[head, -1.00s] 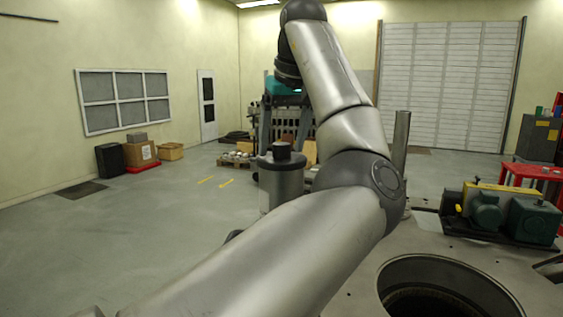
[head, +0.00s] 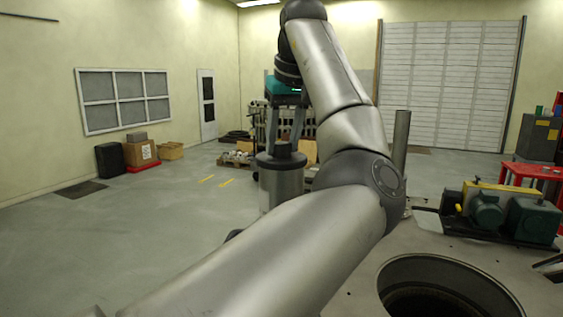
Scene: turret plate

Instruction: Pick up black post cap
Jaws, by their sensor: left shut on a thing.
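The black post cap (head: 282,161) is a dark round disc with a raised knob, sitting on top of a thick grey metal post (head: 281,190). My left gripper (head: 284,145) hangs down from its teal body, with one grey finger on each side of the cap's knob, and is shut on it. The cap appears level and still resting on the post. My left arm covers the lower right part of the post. My right gripper is not in view.
A large round hole (head: 445,290) opens in the plate at the lower right. A thin upright rod (head: 400,140) stands behind my arm's elbow. A green and yellow motor unit (head: 500,212) sits on the right. Open floor lies to the left.

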